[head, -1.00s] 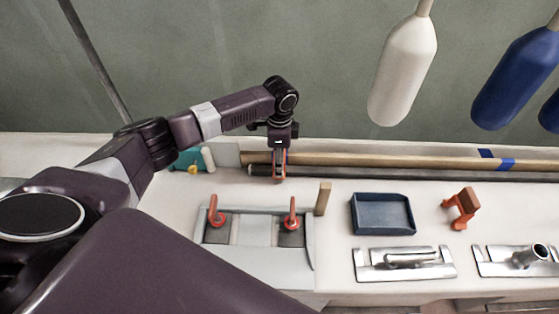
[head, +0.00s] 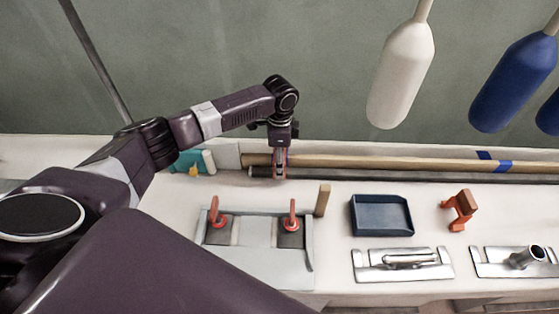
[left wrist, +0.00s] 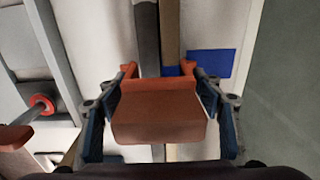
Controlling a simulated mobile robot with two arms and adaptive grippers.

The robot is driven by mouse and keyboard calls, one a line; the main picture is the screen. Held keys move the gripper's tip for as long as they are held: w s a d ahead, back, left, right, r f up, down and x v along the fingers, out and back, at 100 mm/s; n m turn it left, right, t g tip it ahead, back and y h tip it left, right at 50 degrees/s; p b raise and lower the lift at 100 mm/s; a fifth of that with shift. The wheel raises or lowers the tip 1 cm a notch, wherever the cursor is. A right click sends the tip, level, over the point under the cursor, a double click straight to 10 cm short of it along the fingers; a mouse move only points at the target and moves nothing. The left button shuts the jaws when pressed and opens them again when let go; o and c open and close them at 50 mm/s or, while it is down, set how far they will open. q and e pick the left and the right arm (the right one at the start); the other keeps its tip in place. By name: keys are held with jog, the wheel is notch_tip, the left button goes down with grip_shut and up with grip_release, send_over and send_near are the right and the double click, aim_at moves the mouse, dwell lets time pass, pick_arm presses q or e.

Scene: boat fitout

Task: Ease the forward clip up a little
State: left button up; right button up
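My left gripper (head: 280,172) points down over the poles at the back of the bench. In the left wrist view its blue-padded fingers (left wrist: 160,115) lie on both sides of an orange-brown clip (left wrist: 160,112) and appear to touch it. The clip's orange arms reach down around the poles (left wrist: 160,40). In the head view the clip is mostly hidden by the fingers. A similar orange clip with a brown block (head: 461,208) stands apart at the right of the bench. My right gripper does not show.
A plate with two red-handled clamps (head: 256,245) lies in front of the gripper, beside a wooden peg (head: 322,200). A blue tray (head: 382,232) and metal fittings (head: 403,264) are to the right.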

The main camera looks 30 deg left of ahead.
pick_arm(q)
jog(key=shift+o, duration=0.7)
jog(key=shift+s+f, duration=0.1)
jog(key=shift+f, duration=0.05)
notch_tip(320, 180, up, 12)
jog(key=shift+r, duration=0.15)
